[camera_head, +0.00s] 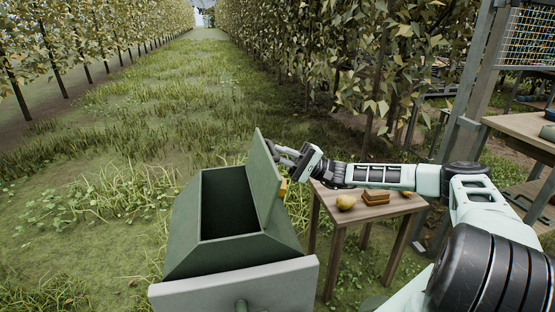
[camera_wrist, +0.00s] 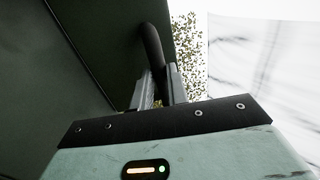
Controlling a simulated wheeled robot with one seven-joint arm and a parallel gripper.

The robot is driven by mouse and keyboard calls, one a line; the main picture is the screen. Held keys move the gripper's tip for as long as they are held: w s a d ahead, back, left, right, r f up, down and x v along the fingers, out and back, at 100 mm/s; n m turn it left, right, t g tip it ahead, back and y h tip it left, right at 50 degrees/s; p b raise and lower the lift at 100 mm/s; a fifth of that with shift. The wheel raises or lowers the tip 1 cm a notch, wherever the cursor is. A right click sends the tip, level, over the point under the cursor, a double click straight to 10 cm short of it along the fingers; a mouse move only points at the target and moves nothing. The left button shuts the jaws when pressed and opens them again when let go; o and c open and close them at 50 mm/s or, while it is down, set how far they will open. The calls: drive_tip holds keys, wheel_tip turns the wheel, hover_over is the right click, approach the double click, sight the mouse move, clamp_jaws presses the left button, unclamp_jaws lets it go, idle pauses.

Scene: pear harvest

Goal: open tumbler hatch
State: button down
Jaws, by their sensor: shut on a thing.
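The green tumbler (camera_head: 180,262) stands in the lower middle of the head view, its dark inside showing through the top opening. Its hatch (camera_head: 264,185) stands up steeply along the right side of the opening, swung open. My gripper (camera_head: 284,155) is at the outer right face of the hatch, near its upper edge. In the wrist view my gripper (camera_wrist: 157,84) is shut on a dark curved handle (camera_wrist: 152,42) on the hatch (camera_wrist: 95,35). The handle's lower end is hidden between the fingers.
A small wooden table (camera_head: 338,217) right of the tumbler bears a yellow pear (camera_head: 346,202) and a brown block (camera_head: 376,197), below my arm. A shelf (camera_head: 524,130) and metal post stand at the right. Open grass lies left and behind, between tree rows.

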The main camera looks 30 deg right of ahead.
drive_tip(key=shift+d+f, duration=0.1)
drive_tip(key=shift+f, duration=0.05)
idle(0.4)
drive_tip(key=c, duration=1.4)
unclamp_jaws()
drive_tip(key=shift+o, duration=0.2)
drive_tip(key=b+v, duration=0.2)
drive_tip(key=v, duration=1.5)
drive_tip(key=shift+f, duration=0.45)
drive_tip(key=shift+s+d, duration=0.1)
